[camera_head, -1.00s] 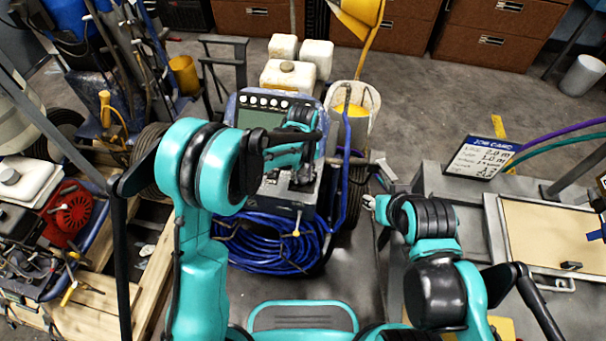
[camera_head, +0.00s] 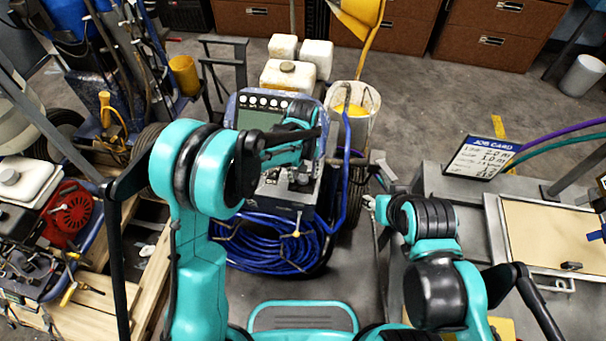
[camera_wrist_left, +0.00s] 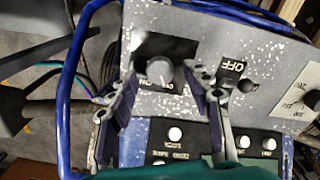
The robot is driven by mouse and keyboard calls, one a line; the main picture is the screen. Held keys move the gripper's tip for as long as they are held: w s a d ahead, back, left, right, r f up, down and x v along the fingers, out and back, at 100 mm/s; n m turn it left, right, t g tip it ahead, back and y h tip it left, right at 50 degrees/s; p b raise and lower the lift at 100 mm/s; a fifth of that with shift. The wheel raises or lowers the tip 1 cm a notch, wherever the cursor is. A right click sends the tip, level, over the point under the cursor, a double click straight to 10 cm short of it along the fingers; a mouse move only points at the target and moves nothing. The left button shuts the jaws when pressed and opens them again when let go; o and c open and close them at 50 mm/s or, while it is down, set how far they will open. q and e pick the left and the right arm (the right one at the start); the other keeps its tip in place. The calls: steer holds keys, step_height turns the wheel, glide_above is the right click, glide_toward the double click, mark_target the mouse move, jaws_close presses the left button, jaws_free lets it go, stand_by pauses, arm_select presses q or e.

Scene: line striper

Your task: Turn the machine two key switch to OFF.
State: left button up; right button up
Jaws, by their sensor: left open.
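The blue line striper with its control panel (camera_head: 262,118) stands in the middle of the head view. In the left wrist view its speckled grey panel (camera_wrist_left: 185,20) appears upside down. A round switch part (camera_wrist_left: 158,73) sits on a black plate there, near partly hidden ON lettering. An OFF label (camera_wrist_left: 238,67) is further right. My left gripper (camera_wrist_left: 163,80) is open, with its fingers on either side of the round part. I cannot tell whether they touch it. My right gripper (camera_head: 373,202) is left of the grey bench; its jaws are too small to read.
A job card (camera_head: 481,157) stands on the grey bench (camera_head: 440,185) at the right. A coil of blue hose (camera_head: 265,245) hangs below the panel. Another machine with a red engine part (camera_head: 72,212) stands at the left. Open floor (camera_head: 430,95) lies behind.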

mark_target(301, 178)
arm_select(q)
step_height(301, 178, up, 11)
stand_by(0.3)
steer(key=shift+f, duration=0.1)
steer(key=s+a+r+m+t, duration=0.1)
steer(key=s+a+r+t, duration=0.2)
steer(key=s+a+r, duration=0.55)
steer(key=s+a+f+m+t, duration=0.1)
steer(key=s+a+t, duration=0.3)
steer(key=s+a, duration=0.5)
steer(key=shift+s+a+f, duration=0.15)
steer(key=shift+s+f, duration=0.65)
steer(key=shift+f, duration=0.1)
